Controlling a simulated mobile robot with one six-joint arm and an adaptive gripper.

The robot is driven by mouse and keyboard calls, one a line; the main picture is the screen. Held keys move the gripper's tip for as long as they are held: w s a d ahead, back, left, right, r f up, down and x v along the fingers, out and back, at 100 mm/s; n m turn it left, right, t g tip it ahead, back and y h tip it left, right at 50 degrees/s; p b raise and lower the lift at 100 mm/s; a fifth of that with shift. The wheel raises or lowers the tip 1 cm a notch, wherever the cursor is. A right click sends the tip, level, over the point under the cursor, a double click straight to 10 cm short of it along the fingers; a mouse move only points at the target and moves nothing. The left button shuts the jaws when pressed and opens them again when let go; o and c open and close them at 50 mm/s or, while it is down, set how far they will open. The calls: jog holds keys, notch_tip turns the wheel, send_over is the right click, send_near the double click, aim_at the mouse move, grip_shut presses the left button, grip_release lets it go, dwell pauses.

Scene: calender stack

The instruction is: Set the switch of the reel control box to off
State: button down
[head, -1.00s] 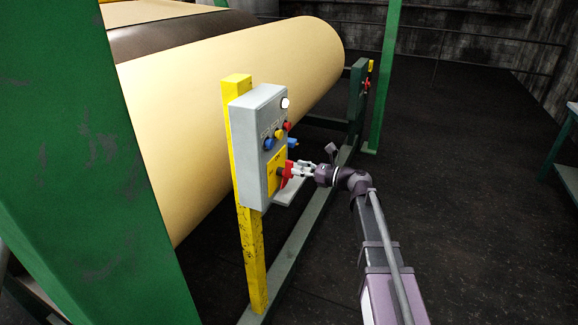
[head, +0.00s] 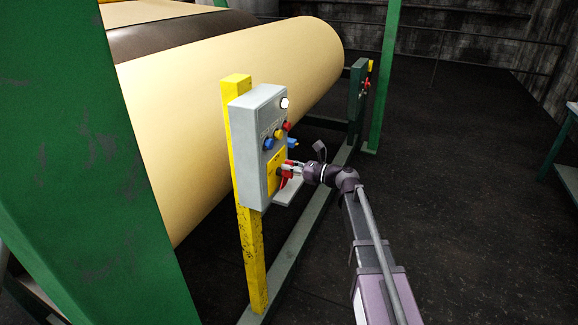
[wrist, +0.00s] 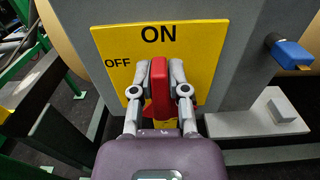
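The grey reel control box (head: 247,115) is mounted on a yellow post. Its red rotary switch (wrist: 160,88) sits on a yellow plate (wrist: 185,40) marked ON at the top and OFF at the left. In the wrist view the red handle stands upright, in line with ON. My gripper (wrist: 160,75) has one finger on each side of the handle and appears closed on it. In the head view my gripper (head: 288,168) is at the yellow plate on the box's lower front, covering part of the switch.
Blue, yellow and red buttons and a white lamp (head: 284,103) are above the switch. A blue part (wrist: 290,52) juts from the box's right side, above a small grey shelf (wrist: 255,122). A large cream roll (head: 250,70) is behind.

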dwell(0.4)
jog(key=n, duration=0.2)
jog(key=s+n, duration=0.1)
jog(key=n, duration=0.1)
jog(key=shift+s+a+f, duration=0.1)
jog(key=shift+a+f, duration=0.05)
jog(key=shift+a, duration=0.05)
jog(key=n, duration=0.3)
jog(key=s+n+b, duration=0.1)
jog(key=shift+a+f+n, duration=0.2)
jog(key=shift+f+n, duration=0.1)
jog(key=shift+f, duration=0.1)
jog(key=n, duration=0.3)
jog(key=f+n+b, duration=0.1)
jog(key=shift+s+a+f+n, duration=0.1)
jog(key=shift+s+n, duration=0.2)
jog(key=shift+s, duration=0.1)
jog(key=n, duration=0.2)
jog(key=f+n+b, duration=0.1)
jog(key=n, duration=0.1)
jog(key=shift+s+f+n, duration=0.1)
jog(key=shift+n, duration=0.3)
